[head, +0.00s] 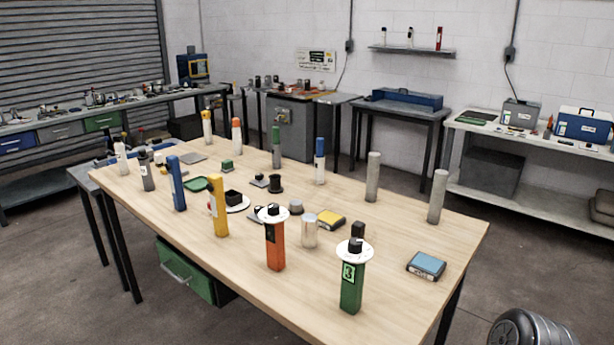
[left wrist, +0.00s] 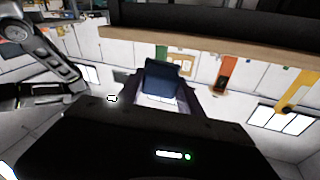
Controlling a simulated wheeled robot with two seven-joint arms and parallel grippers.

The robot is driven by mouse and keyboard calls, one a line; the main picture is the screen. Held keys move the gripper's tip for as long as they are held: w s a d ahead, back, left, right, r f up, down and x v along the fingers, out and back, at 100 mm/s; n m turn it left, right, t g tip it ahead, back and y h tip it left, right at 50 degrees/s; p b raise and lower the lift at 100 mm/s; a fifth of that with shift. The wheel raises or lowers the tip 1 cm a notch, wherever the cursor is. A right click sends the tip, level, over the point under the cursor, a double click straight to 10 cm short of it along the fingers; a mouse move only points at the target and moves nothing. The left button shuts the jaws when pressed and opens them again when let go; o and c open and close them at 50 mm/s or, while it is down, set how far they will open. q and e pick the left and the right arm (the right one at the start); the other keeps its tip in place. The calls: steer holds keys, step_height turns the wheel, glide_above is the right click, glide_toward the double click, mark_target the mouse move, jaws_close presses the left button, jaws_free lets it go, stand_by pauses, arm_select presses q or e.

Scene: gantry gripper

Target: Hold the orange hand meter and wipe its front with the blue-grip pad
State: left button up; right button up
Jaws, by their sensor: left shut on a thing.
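The orange hand meter (head: 275,246) stands upright on the wooden table, near its front edge, with a dark window high on its front. A white disc with a black block sits on its top. No gripper shows in the head view. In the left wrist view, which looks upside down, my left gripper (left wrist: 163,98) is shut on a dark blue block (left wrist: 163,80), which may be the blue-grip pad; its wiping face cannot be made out. The orange meter (left wrist: 228,73) shows beyond it, apart from it. My right gripper cannot be made out.
The wooden table (head: 400,305) holds a green meter (head: 352,288) right of the orange one and a yellow post (head: 218,207) to its left. A clear cylinder (head: 310,232) stands close behind. A flat blue-topped box (head: 426,265) lies at the right, with bare wood around it.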

arm_select(q)
steer(key=a, duration=0.1)
steer(key=a+t+y, duration=0.1)
steer(key=shift+s+a+f+n, duration=0.1)
steer(key=shift+a+f+n, duration=0.05)
steer(key=shift+a+n, duration=0.25)
arm_select(e)
steer(key=shift+r, duration=0.55)
